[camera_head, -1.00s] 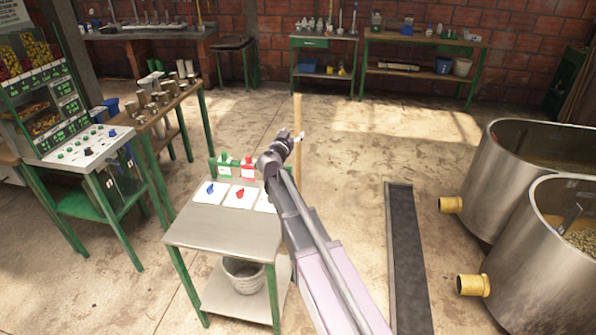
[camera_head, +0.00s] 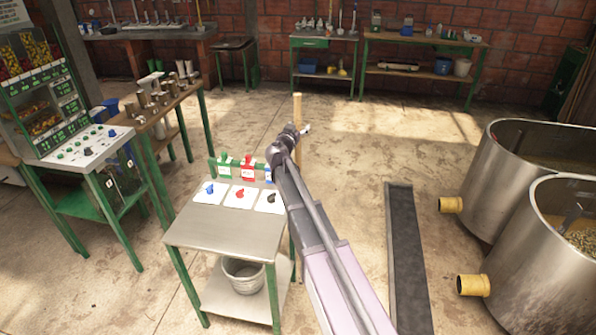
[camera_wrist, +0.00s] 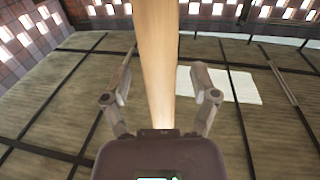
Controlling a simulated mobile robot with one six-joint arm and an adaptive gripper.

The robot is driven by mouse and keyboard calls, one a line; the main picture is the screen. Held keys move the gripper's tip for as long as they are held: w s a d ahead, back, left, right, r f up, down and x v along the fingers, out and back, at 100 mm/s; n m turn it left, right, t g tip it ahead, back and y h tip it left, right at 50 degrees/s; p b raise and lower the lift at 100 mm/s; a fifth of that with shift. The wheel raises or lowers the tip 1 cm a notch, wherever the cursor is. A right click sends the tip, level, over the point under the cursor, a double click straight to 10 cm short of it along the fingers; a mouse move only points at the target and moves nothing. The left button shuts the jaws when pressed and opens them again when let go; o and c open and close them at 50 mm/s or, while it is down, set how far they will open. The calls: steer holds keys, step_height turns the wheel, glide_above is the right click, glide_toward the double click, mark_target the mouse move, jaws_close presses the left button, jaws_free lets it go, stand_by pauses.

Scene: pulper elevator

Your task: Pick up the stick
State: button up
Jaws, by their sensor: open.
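The stick is a pale wooden pole that stands upright beside the small metal table; its upper part (camera_head: 297,112) shows above my gripper in the head view. In the wrist view the stick (camera_wrist: 157,60) runs up the middle of the picture, between the two fingers. My gripper (camera_wrist: 162,92) is open, with one finger on each side of the stick and a visible gap on both sides. In the head view my gripper (camera_head: 304,132) is at the stick's upper half, and my arm hides part of the stick's lower length.
The small metal table (camera_head: 222,232) holds blue, red and black items on white cards, with a bucket (camera_head: 243,272) on its lower shelf. A dark floor channel (camera_head: 406,250) and steel tanks (camera_head: 520,180) with yellow outlets are at right. Floor behind the stick is clear.

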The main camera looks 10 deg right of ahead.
steer(key=shift+c, duration=0.2)
jaws_close()
steer(key=shift+r, duration=0.1)
stand_by(0.5)
step_height(320, 180, up, 18)
steer(key=p, duration=1.8)
glide_above(298, 94)
steer(key=shift+w, duration=0.1)
